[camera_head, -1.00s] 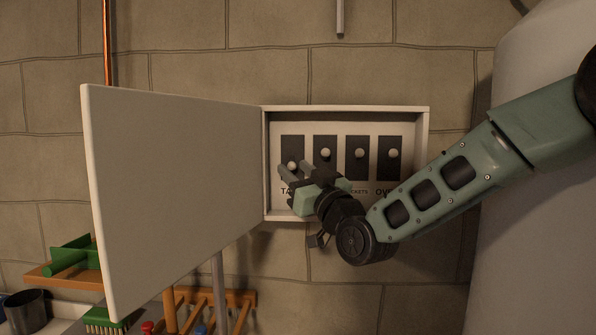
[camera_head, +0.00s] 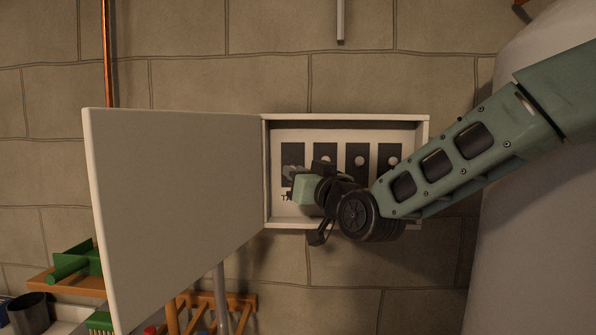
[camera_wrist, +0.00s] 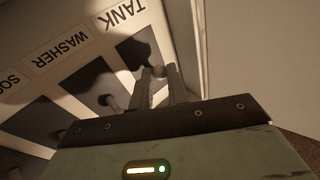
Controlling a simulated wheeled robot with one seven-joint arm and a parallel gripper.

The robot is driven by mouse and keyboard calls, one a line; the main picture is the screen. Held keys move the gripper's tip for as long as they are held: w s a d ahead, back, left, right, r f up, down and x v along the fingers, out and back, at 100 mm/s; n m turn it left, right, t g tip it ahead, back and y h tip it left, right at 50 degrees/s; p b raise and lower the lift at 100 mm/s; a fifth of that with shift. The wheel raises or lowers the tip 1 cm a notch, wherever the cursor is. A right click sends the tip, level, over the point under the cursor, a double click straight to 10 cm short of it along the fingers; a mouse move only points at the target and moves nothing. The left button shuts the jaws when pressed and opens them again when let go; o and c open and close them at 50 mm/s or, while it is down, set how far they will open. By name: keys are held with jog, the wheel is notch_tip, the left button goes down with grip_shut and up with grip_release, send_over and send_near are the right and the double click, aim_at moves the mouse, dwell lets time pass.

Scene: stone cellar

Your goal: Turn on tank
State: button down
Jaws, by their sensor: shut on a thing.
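An open white switch box (camera_head: 346,118) is on the wall, with a row of dark switch plates with round knobs. In the wrist view the labels read TANK (camera_wrist: 124,14) and WASHER (camera_wrist: 62,49). The tank plate (camera_wrist: 133,46) is at the far left of the row in the head view. My gripper (camera_head: 289,173) reaches into the box at this plate. In the wrist view my gripper (camera_wrist: 160,84) is shut on the tank knob (camera_wrist: 158,71), which shows between its fingertips. In the head view the tank knob is hidden by the fingers.
The box door (camera_head: 175,205) stands wide open to the left. The oven knob (camera_head: 394,161) and sockets knob (camera_head: 359,161) are clear to the right. A large pale tank-like body (camera_head: 540,220) stands at the right. An orange rack (camera_head: 238,300) is below.

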notch_tip(320, 180, up, 3)
jog(key=m+g+h+p, duration=0.1)
jog(key=m+g+p, duration=0.1)
jog(key=p, duration=0.3)
jog(key=shift+f+g+h, duration=0.1)
jog(key=shift+g+h, duration=0.2)
jog(key=shift+g, duration=0.3)
jog(key=g+p, duration=0.1)
jog(key=m+g+p, duration=0.1)
jog(key=p, duration=0.1)
jog(key=shift+w+r+m+h, duration=0.2)
jog(key=shift+r+m+h, duration=0.1)
jog(key=shift+r+h, duration=0.1)
jog(key=shift+p, duration=0.4)
jog(key=shift+g, duration=0.4)
jog(key=c, duration=1.4)
grip_release()
jog(key=shift+w+f, duration=0.1)
jog(key=shift+o, duration=0.2)
jog(key=shift+d, duration=0.1)
